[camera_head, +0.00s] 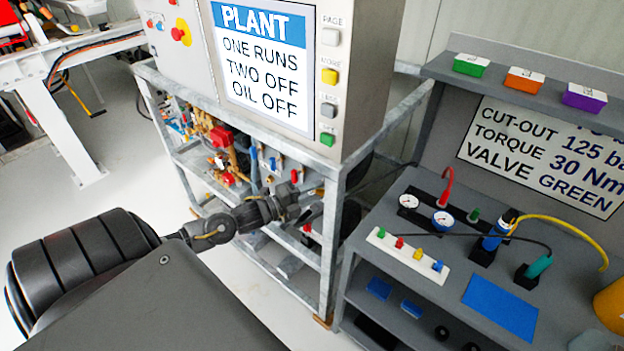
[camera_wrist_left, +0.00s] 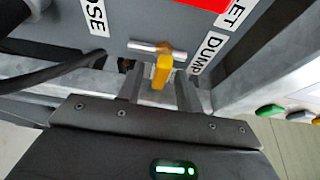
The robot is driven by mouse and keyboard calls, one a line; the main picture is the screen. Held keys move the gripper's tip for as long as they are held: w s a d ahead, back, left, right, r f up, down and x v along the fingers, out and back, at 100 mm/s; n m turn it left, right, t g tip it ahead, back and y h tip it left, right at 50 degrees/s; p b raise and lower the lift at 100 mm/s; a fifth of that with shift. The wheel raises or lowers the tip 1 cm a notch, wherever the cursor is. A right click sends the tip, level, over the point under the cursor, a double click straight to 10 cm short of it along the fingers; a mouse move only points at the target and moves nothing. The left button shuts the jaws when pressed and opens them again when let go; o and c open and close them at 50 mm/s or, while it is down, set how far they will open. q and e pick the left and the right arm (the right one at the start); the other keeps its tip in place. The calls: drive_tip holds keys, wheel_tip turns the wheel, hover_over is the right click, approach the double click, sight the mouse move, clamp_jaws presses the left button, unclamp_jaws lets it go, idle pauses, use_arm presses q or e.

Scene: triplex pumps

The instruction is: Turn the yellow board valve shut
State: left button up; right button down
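In the left wrist view, a yellow valve handle (camera_wrist_left: 161,72) sticks out from a grey board (camera_wrist_left: 110,50) beside a label reading DUMP (camera_wrist_left: 201,64). A silver pipe piece (camera_wrist_left: 148,46) lies just behind it. My left gripper (camera_wrist_left: 159,88) is open, one finger on each side of the handle, with gaps visible; I cannot tell whether either finger touches it. In the head view, my left gripper (camera_head: 296,196) is at the pump frame below the plant cabinet, and it hides the yellow handle there. My right gripper is not in view.
The grey steel frame (camera_head: 328,240) stands close to my left gripper. The plant cabinet (camera_head: 352,80) overhangs it. A dark hose (camera_wrist_left: 50,75) runs at the left of the wrist view. A workbench (camera_head: 385,285) with gauges and a white valve strip (camera_head: 410,262) stands at the right.

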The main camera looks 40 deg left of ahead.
use_arm(q)
drive_tip(key=b+v, duration=0.2)
drive_tip(key=v, duration=0.8)
drive_tip(key=shift+s+a, duration=0.15)
drive_tip(key=shift+s, duration=0.25)
